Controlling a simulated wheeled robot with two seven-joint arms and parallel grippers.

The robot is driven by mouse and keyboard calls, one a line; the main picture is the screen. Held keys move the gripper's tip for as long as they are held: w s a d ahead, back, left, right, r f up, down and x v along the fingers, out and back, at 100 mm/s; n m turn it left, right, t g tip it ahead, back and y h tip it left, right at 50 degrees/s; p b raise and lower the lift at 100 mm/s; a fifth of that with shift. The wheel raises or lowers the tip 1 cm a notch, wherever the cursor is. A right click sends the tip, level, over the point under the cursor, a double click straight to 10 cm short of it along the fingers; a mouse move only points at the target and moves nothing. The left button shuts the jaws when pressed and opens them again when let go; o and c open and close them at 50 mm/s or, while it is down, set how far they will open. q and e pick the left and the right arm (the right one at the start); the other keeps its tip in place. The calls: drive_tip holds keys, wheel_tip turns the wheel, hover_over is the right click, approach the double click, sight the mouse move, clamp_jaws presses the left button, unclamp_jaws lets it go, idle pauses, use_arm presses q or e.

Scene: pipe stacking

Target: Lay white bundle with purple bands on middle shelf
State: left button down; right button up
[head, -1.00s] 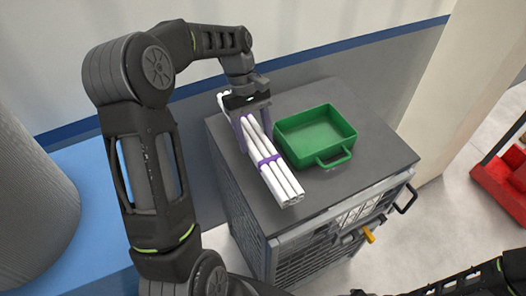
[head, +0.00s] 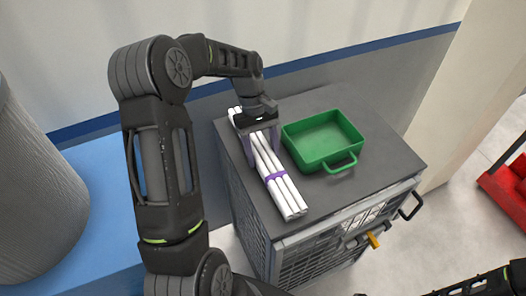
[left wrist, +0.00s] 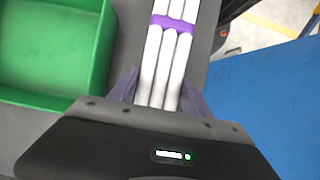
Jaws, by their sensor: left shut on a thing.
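The white bundle (head: 285,195) of several pipes, with a purple band at its visible part, lies along the left side of the dark cabinet top (head: 372,150). My left gripper (head: 262,148) is shut on it near its far end, one finger on each side. White pipe ends show behind the gripper. In the left wrist view the bundle (left wrist: 165,70) runs straight out from between the fingers. I cannot tell whether it touches the cabinet top. I cannot make out a middle shelf. My right gripper is out of view; only part of that arm shows at lower right.
A green tray (head: 322,140) with a handle stands close to the right of the bundle. The cabinet has mesh sides and an orange-handled latch (head: 372,240) on its front. A wall is behind it. A blue surface (head: 100,200) is at the left.

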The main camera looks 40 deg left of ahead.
use_arm(q)
drive_tip(key=c, duration=0.9)
unclamp_jaws()
drive_tip(key=shift+f, duration=0.15)
drive_tip(key=shift+c, duration=0.2)
drive_tip(key=o, duration=0.5)
drive_tip(key=shift+c, duration=0.2)
